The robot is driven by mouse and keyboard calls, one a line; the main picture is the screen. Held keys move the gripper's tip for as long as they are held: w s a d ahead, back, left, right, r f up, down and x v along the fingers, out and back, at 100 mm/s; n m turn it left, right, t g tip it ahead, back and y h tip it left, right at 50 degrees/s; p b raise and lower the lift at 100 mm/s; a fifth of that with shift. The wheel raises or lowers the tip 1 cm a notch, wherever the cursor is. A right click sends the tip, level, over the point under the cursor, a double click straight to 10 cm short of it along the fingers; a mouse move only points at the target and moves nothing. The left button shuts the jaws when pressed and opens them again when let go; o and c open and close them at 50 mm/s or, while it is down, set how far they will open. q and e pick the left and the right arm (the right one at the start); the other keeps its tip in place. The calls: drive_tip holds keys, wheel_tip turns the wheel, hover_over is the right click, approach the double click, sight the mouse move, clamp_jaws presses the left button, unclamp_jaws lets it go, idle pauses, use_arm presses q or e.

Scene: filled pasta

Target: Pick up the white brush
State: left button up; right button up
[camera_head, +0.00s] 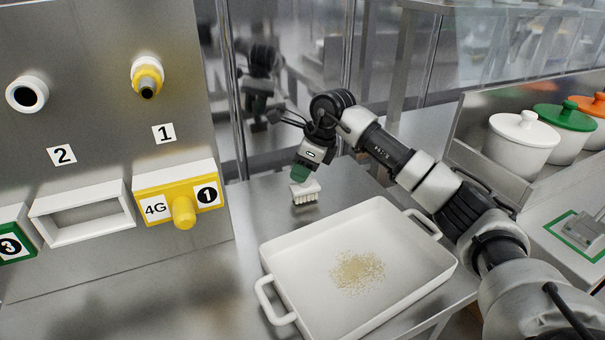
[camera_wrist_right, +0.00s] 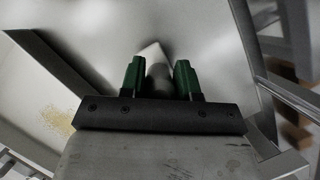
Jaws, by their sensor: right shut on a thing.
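The white brush (camera_head: 305,191) is near the back of the steel table, behind the white tray, with its bristles pointing down. My right gripper (camera_head: 304,174) is above it, with its green fingers shut on the brush's upper part. I cannot tell whether the bristles touch the table. In the right wrist view, a pale piece of the brush (camera_wrist_right: 154,58) shows between the green fingers of my right gripper (camera_wrist_right: 160,75). My left gripper is not in view.
A white tray (camera_head: 285,262) with tan crumbs (camera_head: 358,271) stands in front of the brush. A steel panel (camera_head: 80,120) with a yellow drawer (camera_head: 150,197) is at the left. Lidded pots (camera_head: 521,140) stand at the right. The table left of the tray is clear.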

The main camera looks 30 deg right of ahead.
drive_tip(key=r, duration=0.2)
drive_tip(key=d+r, duration=0.1)
drive_tip(key=r, duration=0.1)
drive_tip(key=shift+w+r, duration=0.1)
drive_tip(key=shift+w, duration=0.05)
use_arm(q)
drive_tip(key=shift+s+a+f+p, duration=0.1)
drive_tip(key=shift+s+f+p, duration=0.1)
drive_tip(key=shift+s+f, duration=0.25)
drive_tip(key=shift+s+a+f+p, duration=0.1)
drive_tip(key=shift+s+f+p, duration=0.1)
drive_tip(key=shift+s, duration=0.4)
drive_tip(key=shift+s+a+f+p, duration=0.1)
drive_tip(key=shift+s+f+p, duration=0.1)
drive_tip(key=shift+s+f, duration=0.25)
use_arm(e)
drive_tip(key=w+d+r, duration=0.1)
drive_tip(key=d+r, duration=0.5)
drive_tip(key=d, duration=0.4)
drive_tip(key=shift+w+d+r, duration=0.15)
drive_tip(key=shift+w+d, duration=0.1)
drive_tip(key=shift+w, duration=0.15)
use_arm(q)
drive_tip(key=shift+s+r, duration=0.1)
